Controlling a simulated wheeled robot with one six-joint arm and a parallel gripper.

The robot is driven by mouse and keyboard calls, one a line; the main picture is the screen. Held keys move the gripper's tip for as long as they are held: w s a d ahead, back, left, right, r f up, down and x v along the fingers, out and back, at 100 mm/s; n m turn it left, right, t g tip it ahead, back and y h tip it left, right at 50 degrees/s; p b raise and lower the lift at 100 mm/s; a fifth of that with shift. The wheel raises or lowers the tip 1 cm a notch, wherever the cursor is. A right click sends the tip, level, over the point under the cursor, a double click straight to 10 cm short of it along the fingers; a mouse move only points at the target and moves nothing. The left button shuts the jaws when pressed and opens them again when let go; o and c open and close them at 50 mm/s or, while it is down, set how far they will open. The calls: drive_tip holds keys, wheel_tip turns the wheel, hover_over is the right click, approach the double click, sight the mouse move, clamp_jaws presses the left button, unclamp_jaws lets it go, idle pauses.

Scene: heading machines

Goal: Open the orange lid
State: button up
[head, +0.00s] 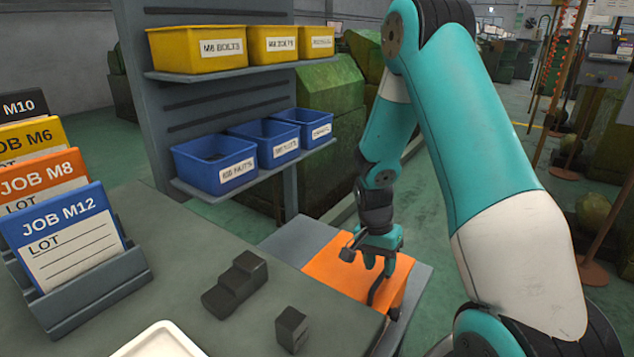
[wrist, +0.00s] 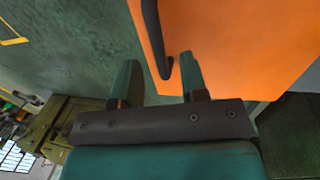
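The orange lid (head: 335,268) lies on a grey box beside the workbench and shows in the wrist view (wrist: 235,45). Its dark bar handle (head: 374,291) is near the lid's right edge in the head view. My gripper (head: 379,268) is above that side of the lid, pointing down at the handle. In the wrist view my gripper (wrist: 158,62) has its two fingers apart, and the handle (wrist: 151,30) shows in the gap, closer to the right finger. I cannot tell whether the fingers reach down around the handle. The lid looks closed.
The workbench (head: 190,260) carries dark stepped blocks (head: 236,283), a small block (head: 292,329), a white tray (head: 160,342) and a job-card rack (head: 85,300). Blue bins (head: 215,165) and yellow bins (head: 198,49) sit on shelves behind. Open floor lies right of the lid.

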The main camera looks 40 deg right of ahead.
wheel_tip(320, 180, up, 16)
drive_tip(key=w+a+p, duration=0.1)
drive_tip(key=w+p, duration=0.1)
drive_tip(key=w, duration=0.1)
drive_tip(key=s+a+r+n+t+y+p, duration=0.1)
drive_tip(key=s+a+r+n+p, duration=0.2)
drive_tip(key=a+r+n, duration=0.3)
drive_tip(key=s+a+r+n+t+y+p, duration=0.1)
drive_tip(key=s+a+r+n+p, duration=0.2)
drive_tip(key=a, duration=1.1)
drive_tip(key=shift+s+a+r+n+y, duration=0.2)
drive_tip(key=shift+r+n+y, duration=0.1)
drive_tip(key=shift+r+n, duration=1.5)
drive_tip(key=shift+f, duration=0.1)
